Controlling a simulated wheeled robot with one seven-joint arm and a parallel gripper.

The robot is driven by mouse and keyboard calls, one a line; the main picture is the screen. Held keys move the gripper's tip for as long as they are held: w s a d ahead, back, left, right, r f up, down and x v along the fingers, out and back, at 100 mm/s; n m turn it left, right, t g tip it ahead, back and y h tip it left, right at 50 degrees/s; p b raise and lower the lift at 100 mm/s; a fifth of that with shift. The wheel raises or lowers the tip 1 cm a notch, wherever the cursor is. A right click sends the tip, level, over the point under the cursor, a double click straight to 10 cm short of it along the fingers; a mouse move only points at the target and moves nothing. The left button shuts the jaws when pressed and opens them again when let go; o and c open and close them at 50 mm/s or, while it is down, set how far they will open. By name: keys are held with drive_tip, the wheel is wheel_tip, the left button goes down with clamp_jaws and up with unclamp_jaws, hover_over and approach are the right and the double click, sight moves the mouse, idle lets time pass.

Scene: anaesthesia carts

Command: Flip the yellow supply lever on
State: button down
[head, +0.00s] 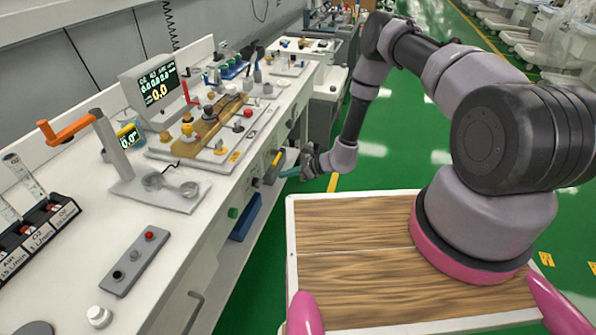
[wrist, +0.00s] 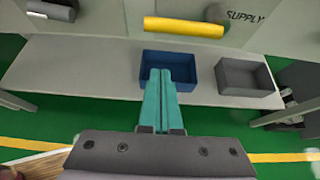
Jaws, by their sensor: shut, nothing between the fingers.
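The yellow supply lever (wrist: 184,27) shows as a thick yellow bar near the top of the wrist view. It lies crosswise on the pale cart front, with the word SUPPLY to its right. In the head view the lever (head: 273,168) is on the cart's side, below the worktop edge. My gripper (wrist: 160,73) has teal fingers shut together with nothing between them. In the wrist view the fingertips appear below the lever, apart from it. In the head view my gripper (head: 289,172) is just right of the lever; the exact gap cannot be told.
A blue bin (wrist: 147,62) and a grey bin (wrist: 245,88) stand on a low shelf (wrist: 70,75) beneath the lever. The worktop (head: 75,245) above carries several devices. Green floor lies open right of the cart.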

drive_tip(key=shift+w+a+r, duration=0.1)
drive_tip(key=shift+a+r, duration=0.2)
drive_tip(key=shift+r, duration=0.6)
drive_tip(key=shift+w+a+r, duration=0.1)
drive_tip(key=shift+a+r, duration=0.2)
drive_tip(key=shift+r, duration=0.6)
drive_tip(key=shift+r+m+g+y, duration=0.3)
drive_tip(key=shift+r+m+g, duration=0.2)
drive_tip(key=shift+m, duration=0.1)
drive_tip(key=w+d+r+m+g+y, duration=0.1)
drive_tip(key=w+r+m+g+y, duration=0.4)
drive_tip(key=m, duration=0.4)
drive_tip(key=shift+s+g, duration=0.5)
drive_tip(key=shift+s, duration=2.2)
drive_tip(key=f+v, duration=0.1)
drive_tip(key=v, duration=0.8)
drive_tip(key=shift+d+r, duration=0.3)
drive_tip(key=shift+d, duration=0.05)
drive_tip(key=shift+w, duration=0.1)
